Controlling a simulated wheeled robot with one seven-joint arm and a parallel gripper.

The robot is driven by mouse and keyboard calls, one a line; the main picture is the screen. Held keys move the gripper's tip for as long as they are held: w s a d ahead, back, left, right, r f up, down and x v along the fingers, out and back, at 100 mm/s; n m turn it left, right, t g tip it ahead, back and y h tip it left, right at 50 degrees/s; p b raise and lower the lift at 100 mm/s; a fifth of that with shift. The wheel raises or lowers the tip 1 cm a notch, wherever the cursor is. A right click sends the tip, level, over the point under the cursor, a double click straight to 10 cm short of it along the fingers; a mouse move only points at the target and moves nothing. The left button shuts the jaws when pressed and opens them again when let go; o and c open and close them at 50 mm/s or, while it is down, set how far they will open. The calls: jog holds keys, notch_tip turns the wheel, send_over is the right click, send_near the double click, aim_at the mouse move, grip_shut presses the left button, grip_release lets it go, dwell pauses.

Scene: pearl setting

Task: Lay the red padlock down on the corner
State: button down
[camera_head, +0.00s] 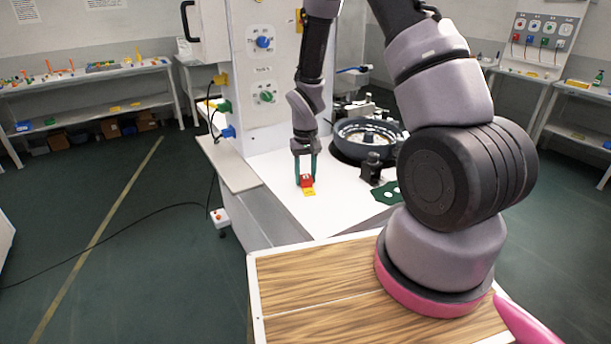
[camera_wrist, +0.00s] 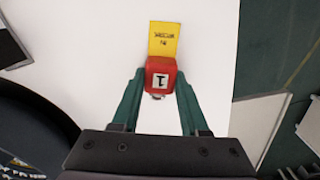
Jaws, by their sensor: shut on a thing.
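The red padlock (camera_head: 306,181) is between the fingers of my gripper (camera_head: 305,172), over the white tabletop near its front left corner. In the wrist view the red padlock (camera_wrist: 160,72) shows a white label with a "1" and sits between the green fingertips of my gripper (camera_wrist: 160,85), which are shut on it. A yellow tag (camera_wrist: 164,40) with dark lettering extends from the padlock; it also shows in the head view (camera_head: 309,192). I cannot tell whether the padlock touches the white tabletop (camera_head: 285,205). Its shackle is mostly hidden.
A round dark bowl-like machine part (camera_head: 368,140) stands behind, to the right of the gripper. A black block (camera_head: 372,170) and a green plate (camera_head: 387,193) lie to the right. A machine cabinet (camera_head: 262,75) rises behind. The tabletop left and in front of the padlock is clear.

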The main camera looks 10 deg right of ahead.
jog(key=shift+f, duration=0.1)
jog(key=shift+c, duration=1.7)
grip_release()
notch_tip(320, 180, up, 22)
jog(key=s+d+f+m+t, duration=0.1)
jog(key=s+d+t, duration=0.1)
jog(key=s+d+r+m+t+y, duration=0.1)
jog(key=s+d+r+t, duration=0.1)
jog(key=s+r, duration=0.7)
jog(key=s+d+r+m+t+y, duration=0.1)
jog(key=s+r+m+t, duration=0.1)
jog(key=s+r, duration=0.7)
notch_tip(320, 180, up, 2)
jog(key=shift+d+r+t, duration=0.25)
jog(key=shift+d+t, duration=0.15)
jog(key=shift+t, duration=0.2)
